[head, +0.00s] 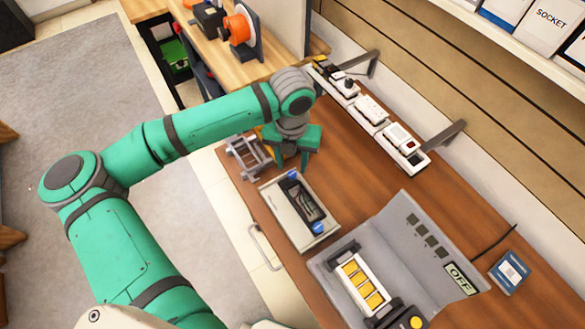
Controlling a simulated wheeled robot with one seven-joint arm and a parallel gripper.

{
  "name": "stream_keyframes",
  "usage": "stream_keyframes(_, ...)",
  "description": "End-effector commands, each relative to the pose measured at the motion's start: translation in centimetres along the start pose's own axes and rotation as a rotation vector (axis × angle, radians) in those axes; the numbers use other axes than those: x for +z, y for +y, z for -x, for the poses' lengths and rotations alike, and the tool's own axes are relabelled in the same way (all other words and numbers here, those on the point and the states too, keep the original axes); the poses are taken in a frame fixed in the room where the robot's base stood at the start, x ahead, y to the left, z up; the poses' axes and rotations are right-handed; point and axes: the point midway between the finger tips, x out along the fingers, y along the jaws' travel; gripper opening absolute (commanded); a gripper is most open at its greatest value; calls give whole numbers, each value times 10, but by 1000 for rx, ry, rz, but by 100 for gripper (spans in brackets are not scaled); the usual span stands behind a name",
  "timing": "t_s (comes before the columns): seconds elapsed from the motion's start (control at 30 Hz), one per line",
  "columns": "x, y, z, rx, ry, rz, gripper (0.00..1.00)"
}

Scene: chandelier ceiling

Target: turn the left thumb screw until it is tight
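A cream box (276,209) with a dark slot in its top sits on the brown bench. Small blue parts, which look like thumb screws, show at the slot's two ends: one at the far end (292,174) and one at the near end (319,228). The far one is the more leftward in the picture. My gripper (292,161) points down, its two fingers apart with a gap between them. It appears just above or behind the far blue screw; contact cannot be told. How tight either screw is cannot be seen.
A metal rack (248,157) stands left of my gripper. A grey panel marked OFF (430,246) with yellow cells (363,283) lies near right. A wall shelf (368,112) holds white devices behind. A blue-grey box (509,272) sits at right. Bare bench lies right of the cream box.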

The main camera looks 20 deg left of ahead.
Motion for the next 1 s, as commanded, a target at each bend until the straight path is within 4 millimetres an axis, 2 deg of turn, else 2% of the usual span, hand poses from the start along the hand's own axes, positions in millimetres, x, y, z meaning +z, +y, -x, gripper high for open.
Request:
stream_keyframes(0.1, 0, -1, -19, -3, 1, -1, 40)
stream_keyframes(0.3, 0, -2, -36, -1, 0, -2, 40)
stream_keyframes(0.67, 0, -2, -40, -1, 0, -2, 40)
stream_keyframes(0.83, 0, -2, -40, -1, 0, -2, 0)
stream_keyframes(1.0, 0, -2, -40, -1, 0, -5, 0)
